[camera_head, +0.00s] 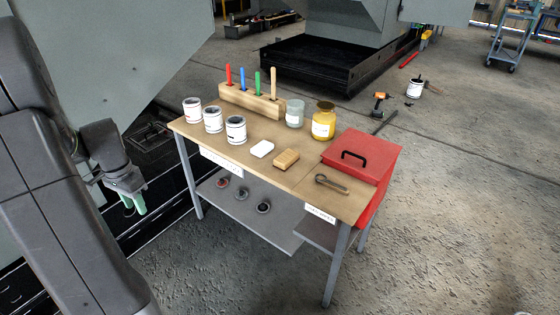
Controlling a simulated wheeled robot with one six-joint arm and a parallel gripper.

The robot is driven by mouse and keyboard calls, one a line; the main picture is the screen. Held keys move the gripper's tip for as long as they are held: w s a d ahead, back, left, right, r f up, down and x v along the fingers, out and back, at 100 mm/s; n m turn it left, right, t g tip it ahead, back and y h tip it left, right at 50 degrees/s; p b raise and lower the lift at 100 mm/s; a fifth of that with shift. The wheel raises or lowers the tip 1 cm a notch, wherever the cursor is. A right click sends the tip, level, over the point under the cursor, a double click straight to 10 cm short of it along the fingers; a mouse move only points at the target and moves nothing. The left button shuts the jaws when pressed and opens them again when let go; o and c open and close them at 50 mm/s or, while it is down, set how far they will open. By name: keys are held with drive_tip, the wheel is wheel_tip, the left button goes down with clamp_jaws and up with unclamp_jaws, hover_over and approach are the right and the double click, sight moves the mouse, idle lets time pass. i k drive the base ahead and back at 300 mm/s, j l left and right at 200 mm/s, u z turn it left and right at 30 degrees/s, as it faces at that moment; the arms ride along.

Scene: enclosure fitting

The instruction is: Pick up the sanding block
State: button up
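A tan, rectangular block (286,159), which looks like the sanding block, lies flat near the front edge of the wooden workbench top (300,176). A smaller white block (262,149) lies just to its left, apart from it. My gripper (136,203) hangs at the left, beyond the bench's left edge and well away from the tan block. It points downward and shows pale green at its tip. Whether its fingers are apart or closed is too small to tell.
Several white-labelled tins (236,130) stand left of the blocks. Behind are a wooden rack (245,101) with upright coloured handles, a glass jar (295,114) and a yellow jar (323,121). A wrench (331,184) and a red toolbox (365,155) are at the right.

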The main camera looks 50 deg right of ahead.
sight(285, 161)
drive_tip(key=i+l+z, duration=0.1)
drive_tip(key=z, duration=1.7)
drive_tip(key=i+j+z, duration=0.4)
drive_tip(key=j+z, duration=0.25)
drive_tip(key=i+j+z, duration=0.15)
drive_tip(key=j+z, duration=0.15)
drive_tip(key=i+j+z, duration=0.1)
drive_tip(key=j+z, duration=0.25)
drive_tip(key=j, duration=0.2)
drive_tip(key=j+z, duration=0.3)
drive_tip(key=j, duration=0.7)
drive_tip(key=i+j, duration=0.15)
drive_tip(key=j, duration=0.6)
